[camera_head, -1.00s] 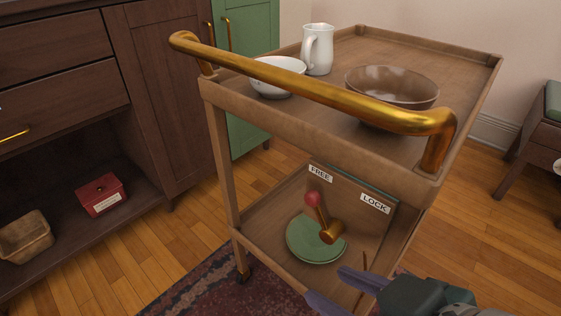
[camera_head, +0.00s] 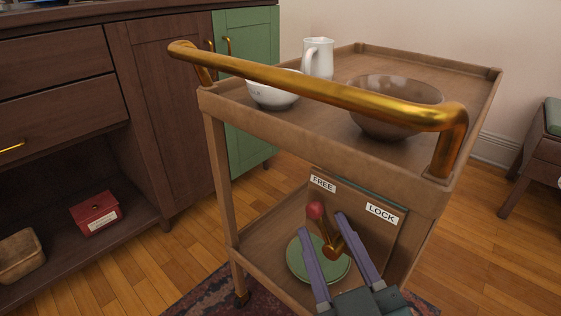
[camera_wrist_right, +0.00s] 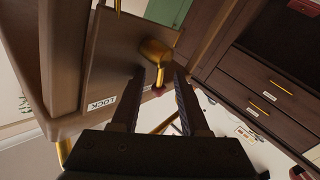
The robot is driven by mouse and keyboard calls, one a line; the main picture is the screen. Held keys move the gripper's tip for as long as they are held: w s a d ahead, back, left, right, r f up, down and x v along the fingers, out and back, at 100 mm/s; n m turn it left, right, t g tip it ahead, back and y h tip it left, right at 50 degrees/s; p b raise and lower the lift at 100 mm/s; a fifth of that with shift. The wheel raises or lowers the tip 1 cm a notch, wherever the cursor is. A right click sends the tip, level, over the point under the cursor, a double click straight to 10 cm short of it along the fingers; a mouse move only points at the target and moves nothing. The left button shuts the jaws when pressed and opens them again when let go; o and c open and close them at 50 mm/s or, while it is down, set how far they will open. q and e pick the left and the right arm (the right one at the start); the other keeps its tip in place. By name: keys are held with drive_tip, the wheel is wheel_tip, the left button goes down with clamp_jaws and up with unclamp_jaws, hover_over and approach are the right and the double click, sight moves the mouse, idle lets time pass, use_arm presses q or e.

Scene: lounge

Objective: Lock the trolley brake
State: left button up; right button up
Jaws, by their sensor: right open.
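The wooden trolley (camera_head: 290,125) stands in the middle of the head view with a brass push handle (camera_head: 320,92). Its brake lever (camera_head: 327,232) has a red knob (camera_head: 315,210) and a brass pivot, on a panel at the lower shelf. The knob points up toward the FREE label (camera_head: 323,182); the LOCK label (camera_head: 382,213) is to the right. My right gripper (camera_head: 322,230) is open, its two purple fingers on either side of the lever. In the right wrist view the brass pivot (camera_wrist_right: 157,52) lies just beyond the fingertips (camera_wrist_right: 160,78). My left gripper is not in view.
A white bowl (camera_head: 272,94), a white jug (camera_head: 318,58) and a brown bowl (camera_head: 396,112) stand on the trolley top. A green plate (camera_head: 302,266) lies on the lower shelf. A dark cabinet (camera_head: 160,110) is at left, and a stool (camera_head: 536,160) at right.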

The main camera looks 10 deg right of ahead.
sight(321, 225)
drive_tip(key=w+b, duration=0.1)
drive_tip(key=w, duration=0.4)
drive_tip(key=shift+c, duration=0.2)
clamp_jaws()
idle(1.1)
